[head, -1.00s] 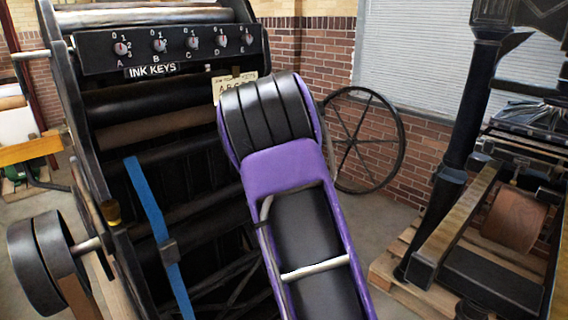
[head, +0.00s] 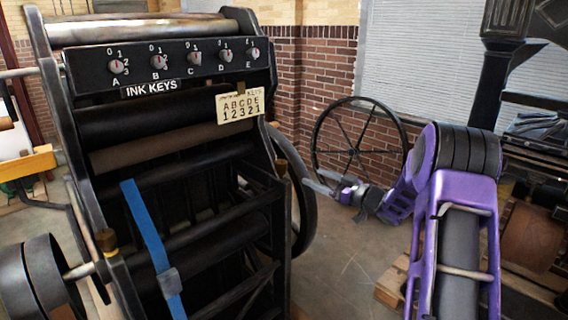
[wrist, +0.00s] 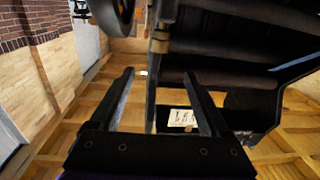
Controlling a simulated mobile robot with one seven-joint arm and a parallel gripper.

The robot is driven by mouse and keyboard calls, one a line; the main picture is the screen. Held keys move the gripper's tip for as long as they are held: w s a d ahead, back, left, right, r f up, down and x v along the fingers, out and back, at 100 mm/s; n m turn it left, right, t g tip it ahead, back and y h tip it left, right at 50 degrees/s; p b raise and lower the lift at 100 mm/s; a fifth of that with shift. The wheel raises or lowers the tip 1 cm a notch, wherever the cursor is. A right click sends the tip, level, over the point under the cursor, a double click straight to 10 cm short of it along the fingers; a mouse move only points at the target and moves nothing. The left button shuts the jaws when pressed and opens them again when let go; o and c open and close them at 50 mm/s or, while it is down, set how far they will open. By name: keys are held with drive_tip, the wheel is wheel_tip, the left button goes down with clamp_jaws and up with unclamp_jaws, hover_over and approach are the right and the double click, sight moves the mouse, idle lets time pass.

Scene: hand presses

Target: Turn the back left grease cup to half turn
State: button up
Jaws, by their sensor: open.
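Brass grease cups sit on the press's side frames. One brass cup (head: 107,240) is at the left side in the head view. A brownish fitting, perhaps another cup (head: 281,166), shows at the right side, by the flywheel. My gripper (head: 318,180) is low beside that right side, its fingers pointing left toward the press. In the wrist view my gripper (wrist: 159,75) is open and empty. A brass cup (wrist: 159,43) appears beyond the fingertips, near the middle of the gap, apart from both fingers. I cannot tell the cup's turn, or which cup is the back left one.
The ink key panel (head: 165,65) spans the press top, with a lettered card (head: 240,105) below it. A dark flywheel (head: 304,195) stands close to my gripper. A large spoked wheel (head: 316,140) leans by the brick wall. Another press (head: 530,230) stands right. Floor between is clear.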

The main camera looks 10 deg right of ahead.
sight(285, 165)
drive_tip(key=x, duration=1.5)
drive_tip(key=shift+c, duration=0.2)
clamp_jaws()
drive_tip(key=shift+f+b, duration=0.1)
drive_tip(key=shift+b, duration=0.3)
drive_tip(key=shift+m+t+h+b, duration=0.3)
drive_tip(key=shift+b, duration=0.05)
drive_tip(key=shift+h, duration=0.3)
drive_tip(key=shift+m+t+h+b, duration=0.4)
drive_tip(key=shift+m+b, duration=0.05)
drive_tip(key=shift+m, duration=0.05)
